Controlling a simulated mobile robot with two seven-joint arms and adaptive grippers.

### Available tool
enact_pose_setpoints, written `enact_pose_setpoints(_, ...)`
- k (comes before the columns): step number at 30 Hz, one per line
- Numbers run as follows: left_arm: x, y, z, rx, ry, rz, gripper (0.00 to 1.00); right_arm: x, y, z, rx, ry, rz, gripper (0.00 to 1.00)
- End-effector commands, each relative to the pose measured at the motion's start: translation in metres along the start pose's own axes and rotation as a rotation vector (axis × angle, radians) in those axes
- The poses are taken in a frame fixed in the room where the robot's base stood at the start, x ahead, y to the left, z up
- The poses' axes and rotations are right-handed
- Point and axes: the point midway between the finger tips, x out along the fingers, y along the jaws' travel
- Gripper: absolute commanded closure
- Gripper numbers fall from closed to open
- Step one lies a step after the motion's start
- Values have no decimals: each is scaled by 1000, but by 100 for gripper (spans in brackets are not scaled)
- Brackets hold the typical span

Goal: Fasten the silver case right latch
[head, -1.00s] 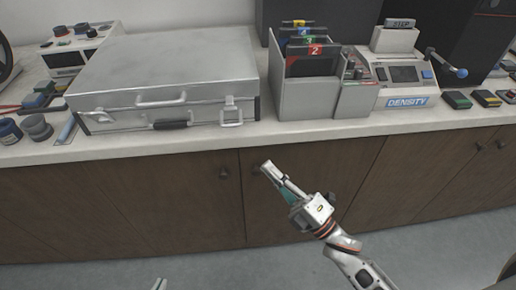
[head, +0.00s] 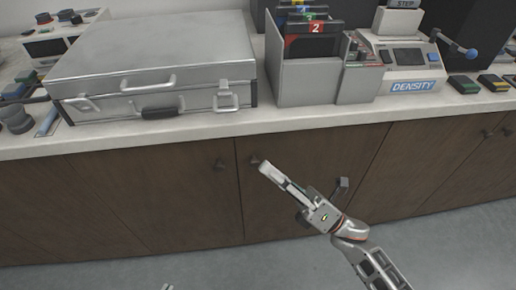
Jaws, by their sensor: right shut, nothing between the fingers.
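The silver case (head: 160,55) lies closed on the counter at the left, its front facing me. Its right latch (head: 226,98) is on the front face near the right corner, with a small loop-shaped lever; I cannot tell whether it is hooked. The left latch (head: 82,103) is near the left corner. My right gripper (head: 266,170) is shut and empty. It is in front of the cabinet doors, below the counter edge and lower right of the right latch, touching nothing. Only a tip of my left gripper (head: 167,287) shows at the bottom edge.
A grey rack with numbered cards (head: 305,80) stands just right of the case. The density meter (head: 405,65) with a blue-knobbed lever is further right. Dark pots (head: 15,118) stand left of the case. A narrow strip of counter (head: 190,127) in front of the case is clear.

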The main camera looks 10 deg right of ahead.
Motion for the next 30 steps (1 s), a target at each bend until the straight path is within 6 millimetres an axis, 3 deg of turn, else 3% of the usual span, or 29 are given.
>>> enact_pose_setpoints(7,-1,-4,-7,5,11,-7,100,47,3,3,-3,-1,7,100)
enact_pose_setpoints(15,-2,-4,-2,6,-2,-9,100,97,2,5,-4,-1,4,100)
enact_pose_setpoints(21,-4,-5,0,4,-6,-12,100,114,2,23,-3,0,2,100)
enact_pose_setpoints(30,-6,-2,8,-1,-22,-9,100,118,0,28,2,0,-1,100)
